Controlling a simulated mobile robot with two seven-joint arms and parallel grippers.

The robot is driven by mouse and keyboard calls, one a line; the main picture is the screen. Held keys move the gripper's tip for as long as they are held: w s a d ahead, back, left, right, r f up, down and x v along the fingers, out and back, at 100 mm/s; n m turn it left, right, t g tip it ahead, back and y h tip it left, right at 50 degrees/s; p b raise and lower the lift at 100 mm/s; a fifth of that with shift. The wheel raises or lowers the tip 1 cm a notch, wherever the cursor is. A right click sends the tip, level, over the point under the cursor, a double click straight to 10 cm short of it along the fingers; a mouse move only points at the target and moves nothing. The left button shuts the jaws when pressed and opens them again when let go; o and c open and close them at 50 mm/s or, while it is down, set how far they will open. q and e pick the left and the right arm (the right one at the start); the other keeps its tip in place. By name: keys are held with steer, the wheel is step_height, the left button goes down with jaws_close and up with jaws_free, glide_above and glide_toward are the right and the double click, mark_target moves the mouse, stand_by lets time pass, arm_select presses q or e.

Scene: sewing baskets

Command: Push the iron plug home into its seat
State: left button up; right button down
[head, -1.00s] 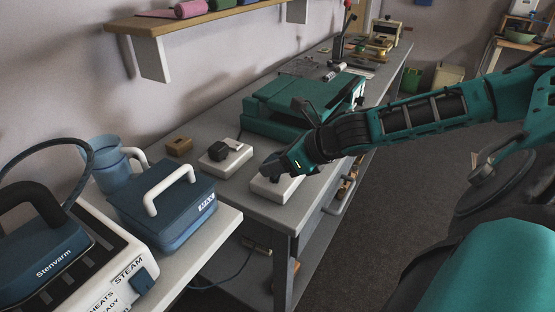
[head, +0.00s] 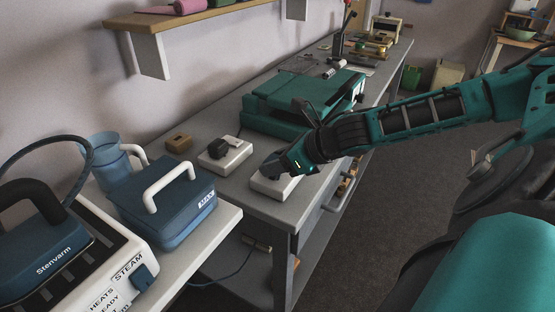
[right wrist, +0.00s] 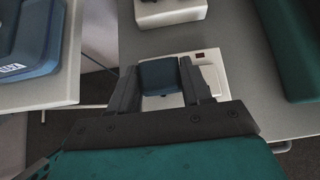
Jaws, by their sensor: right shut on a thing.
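My right gripper (head: 272,168) is shut on the dark blue iron plug (right wrist: 160,76), which shows between its two fingers in the right wrist view. The plug is over a white socket block (head: 270,189), the seat, near the bench's front edge. The block also shows in the right wrist view (right wrist: 209,78), with a small dark red window on top. The gripper and plug cover the seat opening, so I cannot tell how deep the plug sits or whether it is tilted. My left gripper is not in view.
A second white block (head: 236,158) with a black plug stands behind on the bench, beside a small brown block (head: 179,144). A teal machine (head: 272,121) stands farther along. A blue iron (head: 40,240) and blue tank (head: 165,212) are at left.

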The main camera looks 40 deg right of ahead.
arm_select(q)
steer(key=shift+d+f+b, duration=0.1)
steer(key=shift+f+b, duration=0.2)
steer(key=shift+b, duration=0.05)
arm_select(e)
steer(key=shift+f, duration=0.7)
steer(key=c, duration=0.5)
jaws_free()
steer(key=shift+o, duration=0.4)
steer(key=shift+d+r, duration=0.1)
steer(key=shift+d, duration=0.05)
steer(key=shift+s+d+r, duration=0.1)
steer(key=shift+s+r, duration=0.1)
arm_select(q)
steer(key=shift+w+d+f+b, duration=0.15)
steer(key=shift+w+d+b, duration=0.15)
steer(key=shift+b, duration=0.45)
arm_select(e)
steer(key=v, duration=1.2)
steer(key=shift+s+a, duration=0.15)
steer(key=shift+a, duration=0.1)
